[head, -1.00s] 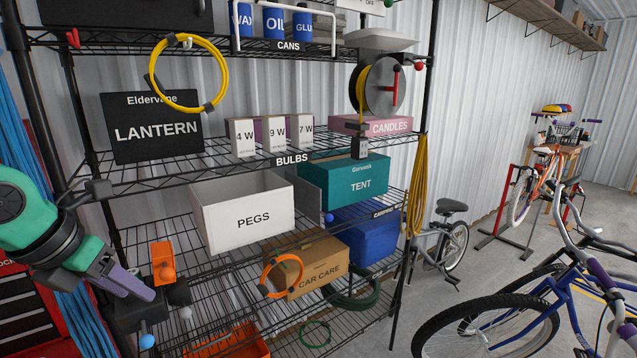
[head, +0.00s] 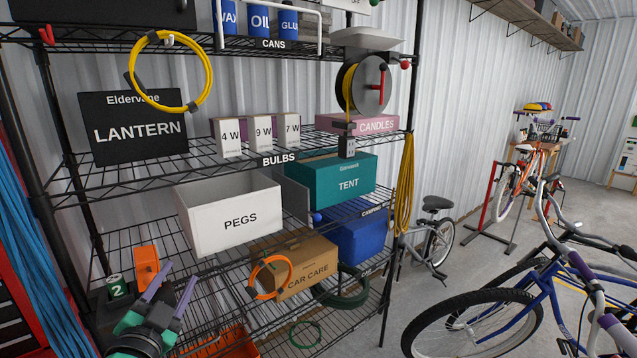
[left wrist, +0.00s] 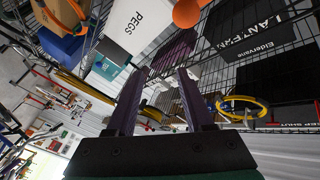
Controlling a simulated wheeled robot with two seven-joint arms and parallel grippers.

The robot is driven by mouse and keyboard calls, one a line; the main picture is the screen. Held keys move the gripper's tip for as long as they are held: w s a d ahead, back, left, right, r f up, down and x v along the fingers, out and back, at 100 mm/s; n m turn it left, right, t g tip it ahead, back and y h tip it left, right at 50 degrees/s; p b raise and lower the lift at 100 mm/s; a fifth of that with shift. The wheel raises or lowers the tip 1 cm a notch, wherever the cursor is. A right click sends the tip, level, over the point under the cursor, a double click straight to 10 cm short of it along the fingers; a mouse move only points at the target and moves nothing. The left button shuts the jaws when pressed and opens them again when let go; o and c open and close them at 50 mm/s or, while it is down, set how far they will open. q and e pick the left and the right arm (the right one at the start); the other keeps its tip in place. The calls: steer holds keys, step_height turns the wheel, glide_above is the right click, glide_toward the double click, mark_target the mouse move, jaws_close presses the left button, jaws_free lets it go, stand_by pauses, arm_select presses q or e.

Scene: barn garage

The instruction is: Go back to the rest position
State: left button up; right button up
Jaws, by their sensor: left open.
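My left gripper (head: 170,290) is at the lower left of the head view, in front of the wire shelving unit (head: 120,183). Its two purple fingers are spread apart with nothing between them. It is left of and below the white PEGS box (head: 236,220). In the left wrist view the open fingers (left wrist: 160,90) point up the picture, with the PEGS box (left wrist: 138,28) and the black LANTERN box (left wrist: 258,30) beyond them. My right gripper is not in view.
An orange item (head: 147,266) and a dark can marked 2 (head: 117,290) are close to the left gripper. A CAR CARE box (head: 300,268) is on the lower shelf. A blue bicycle (head: 490,315) stands at right on the floor. Blue strands (head: 40,260) hang at left.

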arm_select(q)
steer(key=s+f+n+g, duration=0.2)
steer(key=s+f+g, duration=0.2)
steer(key=f, duration=0.5)
steer(key=s+f+n+g, duration=0.3)
steer(key=s+f+g, duration=0.2)
steer(key=f, duration=0.5)
steer(key=s+d+f+g+h, duration=0.25)
steer(key=s+f+g, duration=0.35)
steer(key=s+f, duration=0.45)
steer(key=s+f+g+y+b, duration=0.1)
steer(key=s+f+b, duration=0.1)
steer(key=f, duration=1.1)
steer(key=s+f+b, duration=0.2)
steer(key=f, duration=1)
steer(key=s+a+f+g+b, duration=0.1)
steer(key=s+a+f+b, duration=0.1)
steer(key=s+f, duration=1.4)
steer(key=shift+s+f, duration=0.15)
steer(key=shift+f, duration=0.25)
steer(key=shift+a, duration=0.1)
